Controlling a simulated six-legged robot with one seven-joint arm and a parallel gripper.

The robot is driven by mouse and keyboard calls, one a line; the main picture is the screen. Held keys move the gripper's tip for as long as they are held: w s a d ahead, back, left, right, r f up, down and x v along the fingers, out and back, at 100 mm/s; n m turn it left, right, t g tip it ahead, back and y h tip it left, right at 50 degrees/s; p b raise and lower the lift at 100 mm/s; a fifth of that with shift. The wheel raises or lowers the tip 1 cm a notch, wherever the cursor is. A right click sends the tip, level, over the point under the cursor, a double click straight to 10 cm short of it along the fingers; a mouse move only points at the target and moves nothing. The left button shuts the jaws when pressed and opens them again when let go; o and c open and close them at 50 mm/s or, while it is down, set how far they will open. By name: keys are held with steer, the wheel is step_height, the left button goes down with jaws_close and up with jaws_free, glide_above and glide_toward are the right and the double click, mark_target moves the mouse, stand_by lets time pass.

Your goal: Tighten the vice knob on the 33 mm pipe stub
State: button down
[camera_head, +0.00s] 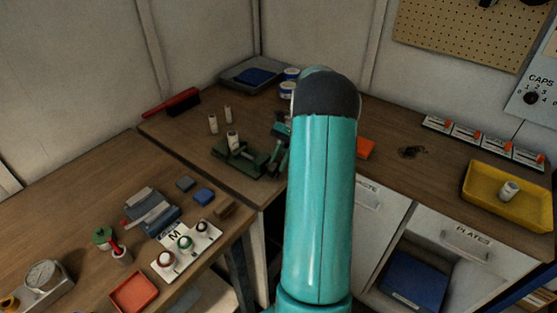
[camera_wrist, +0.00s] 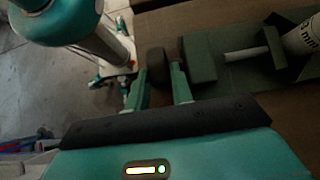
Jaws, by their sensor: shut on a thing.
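The green vice (camera_head: 238,160) stands on the wooden bench in the head view, with the pale pipe stub (camera_head: 233,142) upright in it. In the wrist view the vice (camera_wrist: 203,60) lies to the right of my gripper, and the pipe stub (camera_wrist: 301,42) shows "3 mm" in part at the right edge. The dark round vice knob (camera_wrist: 155,63) sits between the two green fingers of my gripper (camera_wrist: 159,76), which is shut on it. In the head view my gripper (camera_head: 282,142) is beside the vice's right end, partly hidden behind my teal arm.
Two loose pipe stubs (camera_head: 213,124) (camera_head: 228,114) stand behind the vice. A red-handled brush (camera_head: 172,103) lies at the back left. A yellow tray (camera_head: 480,197) is on the right bench.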

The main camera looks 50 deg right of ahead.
steer(key=shift+d+y, duration=0.1)
steer(key=shift+y, duration=0.3)
steer(key=c, duration=1.5)
jaws_free()
